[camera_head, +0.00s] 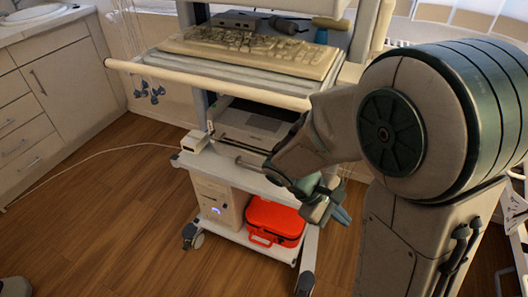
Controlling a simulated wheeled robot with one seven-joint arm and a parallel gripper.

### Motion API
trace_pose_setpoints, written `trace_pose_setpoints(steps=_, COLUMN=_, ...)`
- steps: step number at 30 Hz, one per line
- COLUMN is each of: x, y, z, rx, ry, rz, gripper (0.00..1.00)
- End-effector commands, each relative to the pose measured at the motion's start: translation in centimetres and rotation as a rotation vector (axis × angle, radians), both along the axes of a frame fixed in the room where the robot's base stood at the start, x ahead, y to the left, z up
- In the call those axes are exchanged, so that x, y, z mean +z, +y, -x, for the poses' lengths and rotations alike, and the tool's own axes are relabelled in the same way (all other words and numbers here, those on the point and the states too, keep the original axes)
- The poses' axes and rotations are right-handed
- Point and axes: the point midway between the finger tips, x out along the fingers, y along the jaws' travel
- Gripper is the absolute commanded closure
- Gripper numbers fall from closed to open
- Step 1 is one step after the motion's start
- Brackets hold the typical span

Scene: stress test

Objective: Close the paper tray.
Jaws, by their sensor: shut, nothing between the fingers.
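A grey-white printer (258,119) sits on the middle shelf of a wheeled cart, under the keyboard shelf. Its paper tray (237,146) appears to be the low front part sticking out toward me; my arm hides its right side, and I cannot tell exactly how far out it is.
A keyboard (255,50) lies on the top shelf behind a pale rail (205,83). A small white box (194,141) stands left of the printer. The bottom shelf holds a computer case (220,203) and a red case (272,220). Wooden floor (110,210) is open at left, before white cabinets (70,85).

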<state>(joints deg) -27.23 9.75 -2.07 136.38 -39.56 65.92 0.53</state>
Motion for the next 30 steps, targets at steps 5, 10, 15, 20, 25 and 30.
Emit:
trace_pose_setpoints(steps=5, x=-0.7, y=2.8, z=-3.8, rx=0.344, ry=0.097, rz=0.278, gripper=1.00)
trace_pose_setpoints(steps=10, x=-1.9, y=7.7, z=-7.2, rx=0.679, ry=0.130, rz=0.536, gripper=1.00)
trace_pose_setpoints(steps=15, x=-3.8, y=14.5, z=-9.2, rx=1.016, ry=0.116, rz=0.778, gripper=1.00)
trace_pose_setpoints(steps=20, x=-5.9, y=20.3, z=-9.4, rx=1.266, ry=0.076, rz=0.942, gripper=1.00)
trace_pose_setpoints(steps=25, x=-7.5, y=23.8, z=-8.8, rx=1.414, ry=0.043, rz=1.032, gripper=1.00)
trace_pose_setpoints(steps=30, x=-7.9, y=24.3, z=-9.5, rx=1.447, ry=0.032, rz=1.052, gripper=1.00)
